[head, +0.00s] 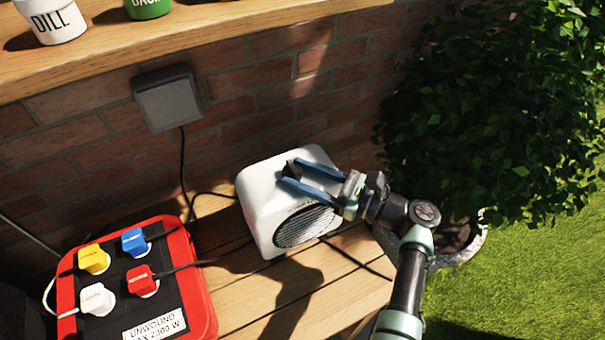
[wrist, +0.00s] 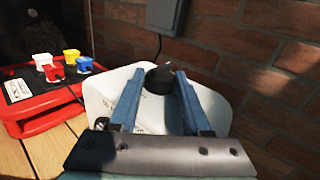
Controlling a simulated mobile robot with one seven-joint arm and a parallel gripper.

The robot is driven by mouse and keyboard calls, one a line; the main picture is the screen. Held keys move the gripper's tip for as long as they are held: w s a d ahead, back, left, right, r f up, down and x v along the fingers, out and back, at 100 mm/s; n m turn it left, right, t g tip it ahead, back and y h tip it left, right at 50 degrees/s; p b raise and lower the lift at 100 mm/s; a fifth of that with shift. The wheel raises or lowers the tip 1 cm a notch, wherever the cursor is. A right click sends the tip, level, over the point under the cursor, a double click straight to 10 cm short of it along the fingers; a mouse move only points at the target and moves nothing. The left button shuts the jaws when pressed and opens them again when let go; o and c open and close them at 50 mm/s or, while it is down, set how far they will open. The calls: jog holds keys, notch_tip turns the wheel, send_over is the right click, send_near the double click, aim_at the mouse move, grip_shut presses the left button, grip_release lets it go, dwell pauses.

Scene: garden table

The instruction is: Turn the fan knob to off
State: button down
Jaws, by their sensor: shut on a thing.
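The white fan (head: 268,203) stands on the wooden table, with its round grille facing the front right. Its black knob (head: 293,167) is on the top face. My gripper (head: 287,174) reaches in from the right, with its two blue fingers over the fan's top and their tips at the knob. In the wrist view, the black knob (wrist: 159,79) sits between the fingertips of my gripper (wrist: 158,83), above the white top of the fan (wrist: 101,97). The fingers are shut on the knob. The knob's markings are mostly hidden, so I cannot read its setting.
A red power strip box (head: 204,290) with several coloured plugs stands left of the fan. A grey wall socket box (head: 168,98) is on the brick wall behind. A shelf with pots (head: 50,20) is above. A leafy bush (head: 480,110) stands at right.

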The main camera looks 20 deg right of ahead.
jog(key=shift+c, duration=1.8)
grip_release()
jog(key=b+v, duration=0.1)
jog(key=v, duration=1.2)
